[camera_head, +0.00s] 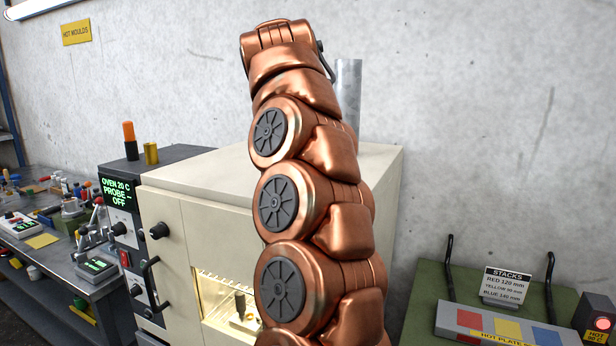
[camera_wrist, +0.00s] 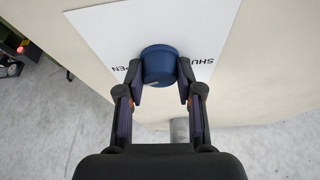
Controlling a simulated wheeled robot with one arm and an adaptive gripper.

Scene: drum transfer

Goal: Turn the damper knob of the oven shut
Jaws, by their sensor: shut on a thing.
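The damper knob (camera_wrist: 158,62) is a round dark blue knob on a white label plate (camera_wrist: 105,35) in the wrist view. The plate's lettering reads "SHU…" to the right of the knob and "…PEN" to the left, both partly covered. My gripper (camera_wrist: 159,78) has one finger on each side of the knob and is shut on it. Which word the knob points to I cannot tell. The cream oven (camera_head: 180,205) stands mid-picture in the head view, behind my copper arm. The knob and gripper are hidden there.
A grey flue pipe (camera_head: 348,92) rises behind the oven. A display (camera_head: 115,190) beside it reads "OVEN 20 C PROBE OFF". A cluttered bench (camera_head: 60,262) stands at left. A green table (camera_head: 420,308) with a stacks sign (camera_head: 505,285) stands at right.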

